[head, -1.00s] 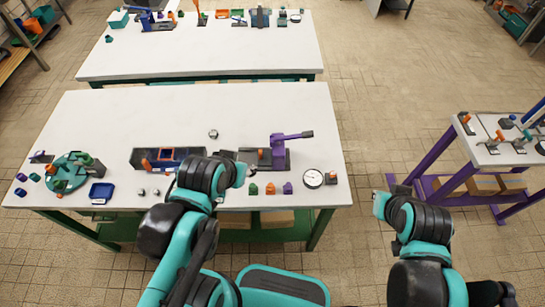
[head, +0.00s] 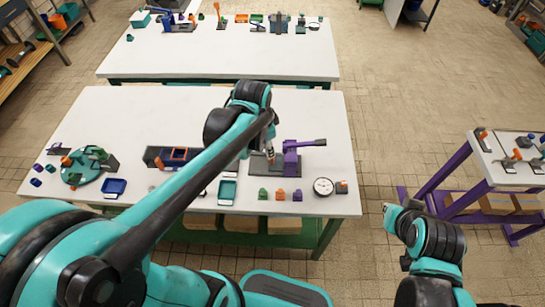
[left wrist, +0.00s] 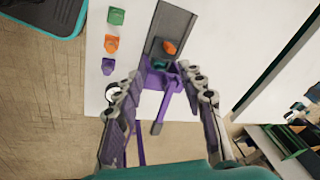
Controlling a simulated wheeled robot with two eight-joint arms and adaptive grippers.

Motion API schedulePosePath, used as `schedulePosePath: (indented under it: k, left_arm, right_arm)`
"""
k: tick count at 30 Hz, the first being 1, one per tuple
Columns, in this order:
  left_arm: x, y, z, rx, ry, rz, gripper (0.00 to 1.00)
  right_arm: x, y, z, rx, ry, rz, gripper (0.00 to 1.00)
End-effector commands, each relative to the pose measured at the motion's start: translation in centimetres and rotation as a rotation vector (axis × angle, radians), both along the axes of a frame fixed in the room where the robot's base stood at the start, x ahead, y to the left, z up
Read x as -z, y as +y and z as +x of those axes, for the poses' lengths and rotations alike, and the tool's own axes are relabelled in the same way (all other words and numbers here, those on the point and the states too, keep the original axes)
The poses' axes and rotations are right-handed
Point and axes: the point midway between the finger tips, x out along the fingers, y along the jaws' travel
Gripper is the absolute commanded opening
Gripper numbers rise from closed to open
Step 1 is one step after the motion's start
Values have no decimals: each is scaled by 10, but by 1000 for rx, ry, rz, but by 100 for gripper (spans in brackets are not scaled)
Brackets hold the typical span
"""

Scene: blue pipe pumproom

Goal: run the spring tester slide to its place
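The spring tester has a purple frame (head: 291,160) and a long lever on a dark grey base, on the near white table. In the left wrist view, its grey base (left wrist: 172,27) runs toward the top. An orange knob (left wrist: 169,47), which looks like the slide's, stands on that base just beyond the purple frame (left wrist: 158,76). My left gripper (left wrist: 161,76) is open, with its fingers spread on either side of the tester and nothing between them touched as far as I can tell. In the head view, my left forearm partly hides the gripper (head: 269,150).
Small green, orange and purple blocks (head: 280,195) and a round dial (head: 323,187) lie near the table's front edge. A teal tray (head: 227,191), a blue tray (head: 115,187) and a round teal fixture (head: 88,166) stand further left.

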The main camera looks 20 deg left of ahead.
Motion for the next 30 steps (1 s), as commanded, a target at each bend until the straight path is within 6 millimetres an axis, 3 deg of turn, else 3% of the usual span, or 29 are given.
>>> schedulePosePath:
  k: [3, 11, 19, 30]
  left_arm:
    - [25, 1, 32, 178, 88, 39, 40]
    - [77, 2, 68, 479, 225, 69, 40]
    - [104, 2, 74, 551, 255, 70, 40]
    - [160, 2, 74, 548, 253, 70, 40]
  right_arm:
    - [0, 0, 0, 0, 0, 0, 0]
    - [0, 0, 0, 0, 0, 0, 0]
    - [5, 0, 0, 0, 0, 0, 0]
    - [25, 0, 0, 0, 0, 0, 0]
